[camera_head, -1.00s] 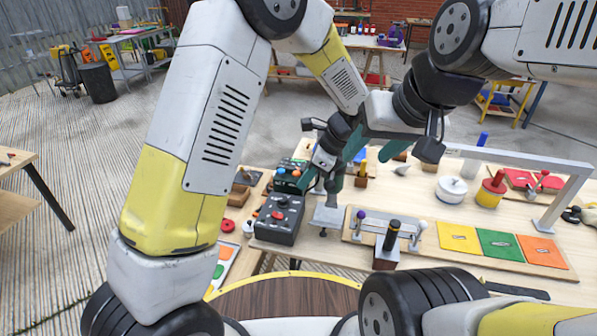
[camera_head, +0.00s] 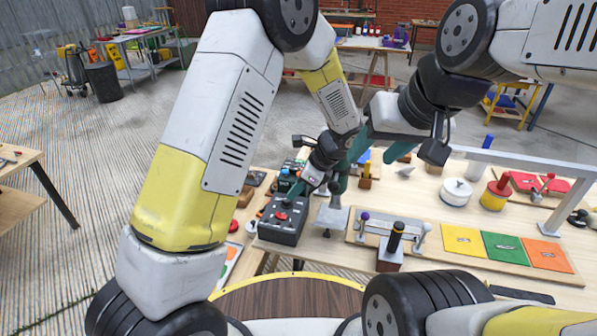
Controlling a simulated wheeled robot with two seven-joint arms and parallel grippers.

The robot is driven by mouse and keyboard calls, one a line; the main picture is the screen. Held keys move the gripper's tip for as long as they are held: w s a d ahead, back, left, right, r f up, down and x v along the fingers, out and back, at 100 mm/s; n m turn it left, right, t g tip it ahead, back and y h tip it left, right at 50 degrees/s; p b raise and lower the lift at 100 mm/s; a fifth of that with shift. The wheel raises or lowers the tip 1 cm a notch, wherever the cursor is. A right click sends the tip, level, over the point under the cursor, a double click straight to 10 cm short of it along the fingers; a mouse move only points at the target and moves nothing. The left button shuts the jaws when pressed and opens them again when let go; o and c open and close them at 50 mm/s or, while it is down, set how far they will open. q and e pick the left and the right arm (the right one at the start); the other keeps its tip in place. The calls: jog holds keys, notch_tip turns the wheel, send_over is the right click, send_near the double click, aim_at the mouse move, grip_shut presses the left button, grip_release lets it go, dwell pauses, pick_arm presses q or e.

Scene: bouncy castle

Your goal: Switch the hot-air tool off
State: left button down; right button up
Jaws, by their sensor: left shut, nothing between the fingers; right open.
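A black control box (camera_head: 279,228) with a red button and small knobs stands at the left end of the workbench. A second dark box with teal and red parts (camera_head: 288,180) stands behind it, partly covered by my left gripper. I cannot tell from the picture which box belongs to the hot-air tool. My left gripper (camera_head: 298,191) is shut and empty, its teal fingertips low over the back of the near box; contact cannot be made out. My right gripper (camera_head: 352,160) is open, just right of and behind the left one, its fingers partly hidden.
A metal stand (camera_head: 332,217) is right of the near box. A white round container (camera_head: 455,192) and a grey metal frame (camera_head: 520,160) are behind. My arms crowd the space above.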

aim_at(277, 213)
pick_arm(q)
jog(key=x, duration=0.8)
jog(key=shift+a+f, duration=0.1)
jog(key=shift+f, duration=0.1)
jog(key=shift+a, duration=0.1)
jog(key=shift+w+a+f+h, duration=0.1)
jog(key=shift+a+f+h, duration=0.1)
jog(key=shift+h, duration=0.1)
jog(key=shift+d, duration=0.25)
jog(key=shift+s+d+f, duration=0.1)
jog(key=shift+s+d, duration=0.25)
jog(key=shift+d, duration=0.4)
jog(key=shift+d, duration=0.1)
